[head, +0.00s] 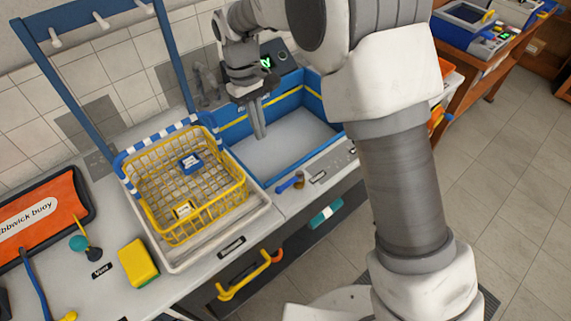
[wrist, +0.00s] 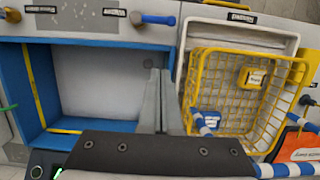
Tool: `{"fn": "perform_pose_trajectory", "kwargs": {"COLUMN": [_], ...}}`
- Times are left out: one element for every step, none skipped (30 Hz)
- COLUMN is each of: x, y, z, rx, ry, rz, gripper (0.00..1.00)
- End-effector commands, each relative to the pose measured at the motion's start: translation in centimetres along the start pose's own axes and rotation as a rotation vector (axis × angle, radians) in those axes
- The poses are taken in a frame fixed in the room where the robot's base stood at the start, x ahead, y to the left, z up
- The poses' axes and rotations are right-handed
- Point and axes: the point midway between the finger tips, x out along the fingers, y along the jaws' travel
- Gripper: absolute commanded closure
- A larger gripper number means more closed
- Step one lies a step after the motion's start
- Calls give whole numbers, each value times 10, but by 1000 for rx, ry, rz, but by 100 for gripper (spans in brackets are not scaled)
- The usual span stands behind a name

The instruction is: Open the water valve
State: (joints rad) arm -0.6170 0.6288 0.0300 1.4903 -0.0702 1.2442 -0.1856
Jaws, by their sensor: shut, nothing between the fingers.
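A small valve with a blue lever handle (head: 290,183) sits on the front ledge of the basin, beside a dark label I cannot read. It also shows in the wrist view as a blue handle (wrist: 158,20) at the top. I cannot confirm from its label that it is the water valve. My gripper (head: 260,136) is shut and empty, pointing down over the blue-walled basin (head: 325,103). In the wrist view its fingertips (wrist: 157,74) lie together near the basin's side wall, apart from the blue handle.
A yellow wire basket (head: 187,216) in a white tray stands left of the basin. A grey tap (head: 207,82) stands behind it. The basin floor looks clear.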

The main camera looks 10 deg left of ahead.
Motion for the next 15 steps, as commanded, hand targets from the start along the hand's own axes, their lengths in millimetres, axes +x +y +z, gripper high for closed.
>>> {"fn": "perform_pose_trajectory", "kwargs": {"x": [1, 2, 2, 2, 2, 2, 2, 2, 2, 2, 2, 2, 3, 5, 8], "y": [-1, -2, -2, -2, -2, -2, -2, -2, -2, -2, -2, -2, -2, -2, -2], "z": [-2, -2, -2, -2, -2, -2, -2, -2, -2, -2, -2, -2, -2, -2, -2], "rx": [-4, -5, -6, -7, -7, -7, -6, -6, -6, -6, -6, -6, -6, -6, -6], "ry": [-3, -3, -4, -4, -4, -4, -4, -4, -4, -4, -4, -4, -5, -5, -6], "rz": [0, 0, 0, 0, 0, 0, 0, 0, 0, 0, 0, 0, 0, 0, 0], "gripper": [100, 100, 100, 100, 100, 100, 100, 100, 100, 100, 100, 100, 100, 100, 100]}}
